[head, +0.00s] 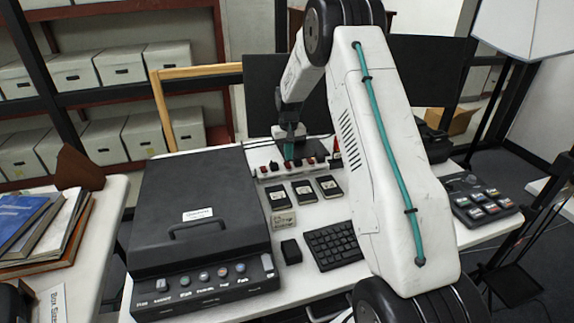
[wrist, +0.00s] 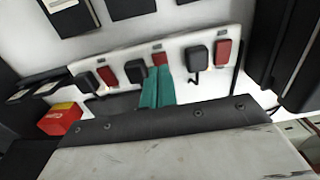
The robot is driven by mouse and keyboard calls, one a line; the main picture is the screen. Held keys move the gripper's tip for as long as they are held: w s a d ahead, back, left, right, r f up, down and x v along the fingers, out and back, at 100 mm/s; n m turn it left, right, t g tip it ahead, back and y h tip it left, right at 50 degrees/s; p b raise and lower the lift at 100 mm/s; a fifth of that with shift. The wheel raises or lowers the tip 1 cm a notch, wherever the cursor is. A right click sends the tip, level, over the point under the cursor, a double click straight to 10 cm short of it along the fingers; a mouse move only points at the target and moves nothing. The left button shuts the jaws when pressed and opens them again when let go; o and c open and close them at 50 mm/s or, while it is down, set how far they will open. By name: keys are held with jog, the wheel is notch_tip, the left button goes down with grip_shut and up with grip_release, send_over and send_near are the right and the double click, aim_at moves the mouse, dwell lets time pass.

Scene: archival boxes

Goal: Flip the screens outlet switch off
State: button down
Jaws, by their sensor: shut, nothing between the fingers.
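A white outlet strip (head: 258,173) with red switches lies at the back of the desk, behind several dark cards. In the wrist view the strip (wrist: 178,46) carries a left red switch (wrist: 107,76), a middle red switch (wrist: 160,58) and a right red switch (wrist: 222,53), with black plugs beside them. The labels are too small to read, so I cannot tell which switch is for the screens. My gripper (wrist: 157,92) is shut and empty, its teal fingertips at the middle switch. I cannot tell whether they touch it. It also shows in the head view (head: 288,152), partly hiding the strip.
A black scanner-like box (head: 200,245) fills the desk's left side. A keyboard (head: 332,246) and a small black block (head: 291,252) lie in front of the cards. Dark monitors (head: 262,100) stand behind the strip. A control panel (head: 480,205) is at the right.

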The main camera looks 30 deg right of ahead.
aim_at(288, 166)
jog(key=shift+r, duration=1.9)
jog(key=s+a+r+n, duration=0.1)
jog(key=s+a+r, duration=0.6)
jog(key=s, duration=0.8)
jog(key=s+a+r+n+t, duration=0.1)
jog(key=s+a+r, duration=0.6)
jog(key=s, duration=0.8)
jog(key=s+a+r+n, duration=0.1)
jog(key=s+a+r, duration=0.6)
jog(key=s, duration=0.8)
jog(key=shift+s+a+r, duration=0.2)
jog(key=shift+a, duration=0.3)
jog(key=shift+f, duration=0.1)
